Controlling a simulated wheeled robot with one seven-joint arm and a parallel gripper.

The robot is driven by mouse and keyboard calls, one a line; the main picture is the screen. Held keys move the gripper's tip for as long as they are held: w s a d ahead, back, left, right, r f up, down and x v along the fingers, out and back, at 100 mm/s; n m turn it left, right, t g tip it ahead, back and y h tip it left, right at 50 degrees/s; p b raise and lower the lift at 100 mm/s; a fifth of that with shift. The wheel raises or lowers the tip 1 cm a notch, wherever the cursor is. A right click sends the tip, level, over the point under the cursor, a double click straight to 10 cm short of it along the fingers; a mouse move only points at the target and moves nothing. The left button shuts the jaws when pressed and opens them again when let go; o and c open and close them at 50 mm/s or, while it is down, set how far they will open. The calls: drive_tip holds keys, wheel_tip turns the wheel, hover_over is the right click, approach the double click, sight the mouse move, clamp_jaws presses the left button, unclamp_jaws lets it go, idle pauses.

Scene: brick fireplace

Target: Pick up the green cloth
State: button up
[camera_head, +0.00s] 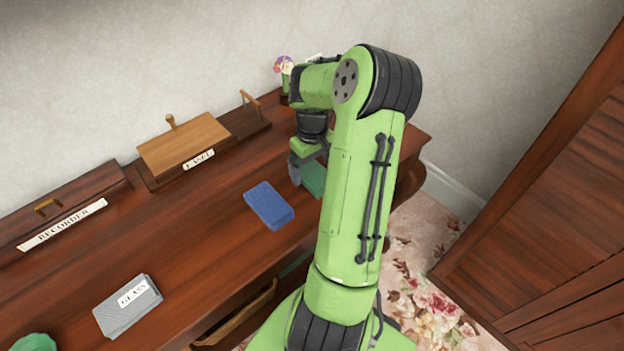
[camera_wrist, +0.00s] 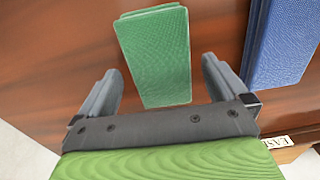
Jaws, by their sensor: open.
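The green cloth (camera_wrist: 155,50) is a folded rectangle lying flat on the brown wooden desk. In the wrist view it sits just beyond my gripper (camera_wrist: 160,85), with its near end between the line of the two fingers. My gripper is open and empty, and the fingers do not touch the cloth as far as I can see. In the head view the green cloth (camera_head: 314,178) shows only in part beside my arm, which hides the rest. My gripper (camera_head: 303,168) is at the cloth's left there, partly hidden.
A folded blue cloth (camera_head: 269,206) lies left of the green one. A grey cloth labelled GLASS (camera_head: 127,306) and a green object (camera_head: 34,342) lie farther left. A wooden easel box (camera_head: 184,143), a recorder case (camera_head: 62,205) and flowers (camera_head: 284,66) stand along the wall.

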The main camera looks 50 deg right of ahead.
sight(313, 171)
wheel_tip(313, 171, down, 2)
drive_tip(key=shift+f, duration=0.15)
drive_tip(key=c, duration=1)
drive_tip(key=shift+r, duration=0.2)
wheel_tip(313, 171, up, 10)
drive_tip(key=p, duration=0.3)
drive_tip(key=shift+f, duration=0.1)
